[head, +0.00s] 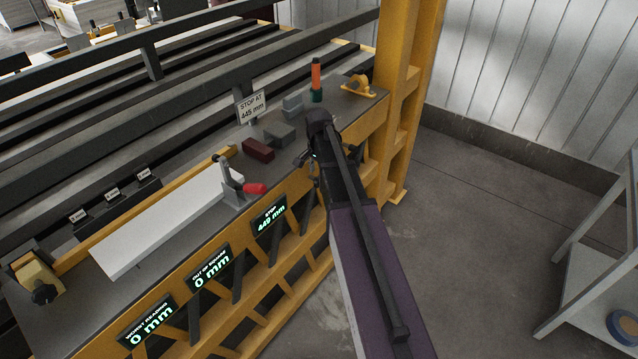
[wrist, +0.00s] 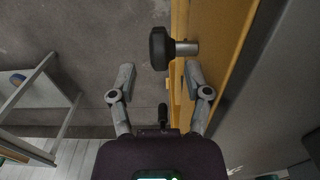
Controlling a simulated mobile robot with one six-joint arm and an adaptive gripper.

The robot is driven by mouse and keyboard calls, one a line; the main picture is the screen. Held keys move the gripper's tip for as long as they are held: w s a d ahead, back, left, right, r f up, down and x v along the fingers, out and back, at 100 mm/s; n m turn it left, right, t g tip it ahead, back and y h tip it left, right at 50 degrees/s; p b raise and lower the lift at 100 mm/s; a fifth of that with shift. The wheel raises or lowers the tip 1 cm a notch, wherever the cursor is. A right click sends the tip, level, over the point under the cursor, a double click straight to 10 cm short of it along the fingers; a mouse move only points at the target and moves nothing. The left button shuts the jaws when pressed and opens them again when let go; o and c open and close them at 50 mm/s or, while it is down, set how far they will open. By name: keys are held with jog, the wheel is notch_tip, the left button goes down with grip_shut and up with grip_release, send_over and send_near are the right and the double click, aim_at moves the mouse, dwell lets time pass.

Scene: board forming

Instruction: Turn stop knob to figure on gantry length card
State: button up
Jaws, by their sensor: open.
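The gantry length card (head: 252,107) stands on the bench and reads "STOP AT 445 mm". The green STOP readout (head: 269,220) on the bench's front appears to show 449 mm. A black round knob (wrist: 159,48) on a short metal shaft sticks out from the yellow frame in the wrist view; I take it for the stop knob. My gripper (wrist: 159,68) is open, its fingers spread on either side just short of the knob, with nothing between the tips. In the head view my gripper (head: 310,160) is at the bench's front edge, and my arm hides the knob.
A white board (head: 165,225) lies on the bench near a red-handled clamp (head: 240,190). Dark red and grey blocks (head: 257,149) lie near the card. A yellow post (head: 400,90) stands right of my arm. The floor (head: 470,220) to the right is clear up to a grey rack (head: 590,260).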

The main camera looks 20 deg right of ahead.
jog(key=shift+f+b, duration=1.3)
jog(key=shift+f, duration=0.3)
jog(key=shift+c, duration=0.2)
grip_shut()
